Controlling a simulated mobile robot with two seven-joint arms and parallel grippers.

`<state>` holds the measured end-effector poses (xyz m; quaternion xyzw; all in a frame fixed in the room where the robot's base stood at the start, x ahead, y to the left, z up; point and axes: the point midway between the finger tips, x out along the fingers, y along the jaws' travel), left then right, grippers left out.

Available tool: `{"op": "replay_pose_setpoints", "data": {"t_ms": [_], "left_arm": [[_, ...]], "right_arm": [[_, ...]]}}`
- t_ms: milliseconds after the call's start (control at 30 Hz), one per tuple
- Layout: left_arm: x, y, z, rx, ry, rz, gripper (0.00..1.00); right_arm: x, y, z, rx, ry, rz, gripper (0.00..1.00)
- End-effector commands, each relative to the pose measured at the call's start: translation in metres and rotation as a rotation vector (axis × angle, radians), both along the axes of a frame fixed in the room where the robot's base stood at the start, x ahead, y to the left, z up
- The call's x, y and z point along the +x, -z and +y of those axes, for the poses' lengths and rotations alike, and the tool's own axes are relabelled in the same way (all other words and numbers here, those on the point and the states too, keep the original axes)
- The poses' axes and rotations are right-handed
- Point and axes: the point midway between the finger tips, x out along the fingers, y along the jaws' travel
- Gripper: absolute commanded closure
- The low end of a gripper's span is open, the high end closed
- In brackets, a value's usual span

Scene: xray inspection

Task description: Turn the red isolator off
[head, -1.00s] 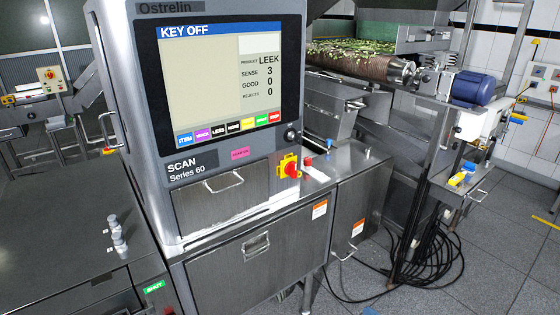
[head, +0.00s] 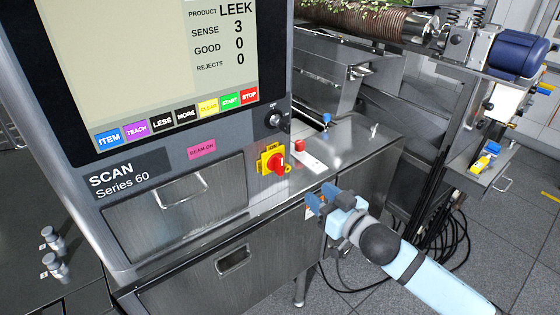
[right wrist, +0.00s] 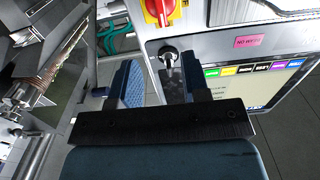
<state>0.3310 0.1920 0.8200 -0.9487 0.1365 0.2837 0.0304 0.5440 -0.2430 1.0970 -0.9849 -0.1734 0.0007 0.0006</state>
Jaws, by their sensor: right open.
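The red isolator (head: 278,163) is a red rotary knob on a yellow plate, on the front of the grey scanner cabinet (head: 170,215), right of the pink BEAM ON label. Its exact turned position is hard to read. In the right wrist view, the isolator (right wrist: 163,8) shows at the top edge, partly cut off. My right gripper (head: 319,197) is open and empty, below and to the right of the isolator, apart from it. Its two blue fingers also show in the right wrist view (right wrist: 161,82), with a gap between them. My left gripper is not in view.
A key switch (head: 274,119) sits above the isolator, beside the screen (head: 130,70) and its coloured buttons. A red button (head: 299,146) stands on a pale plate to the right. A drawer handle (head: 181,190) juts out left of the isolator. Black cables (head: 450,240) lie at right.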

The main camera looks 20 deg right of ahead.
Motion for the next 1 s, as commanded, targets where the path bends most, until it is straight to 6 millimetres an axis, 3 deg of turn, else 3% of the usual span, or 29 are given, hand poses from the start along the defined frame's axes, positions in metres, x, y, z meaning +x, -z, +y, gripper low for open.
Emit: {"op": "replay_pose_setpoints", "data": {"t_ms": [167,600,800,1000], "left_arm": [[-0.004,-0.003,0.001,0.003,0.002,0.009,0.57],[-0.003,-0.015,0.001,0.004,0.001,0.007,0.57],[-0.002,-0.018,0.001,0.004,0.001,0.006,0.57],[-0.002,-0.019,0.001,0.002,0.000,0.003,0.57]], "right_arm": [[0.022,-0.003,0.008,0.001,0.001,-0.003,0.57],[0.106,-0.002,0.038,0.000,0.001,-0.001,0.57],[0.123,-0.001,0.045,-0.001,0.000,-0.001,0.57],[0.127,0.000,0.046,0.000,0.000,0.000,0.57]]}}
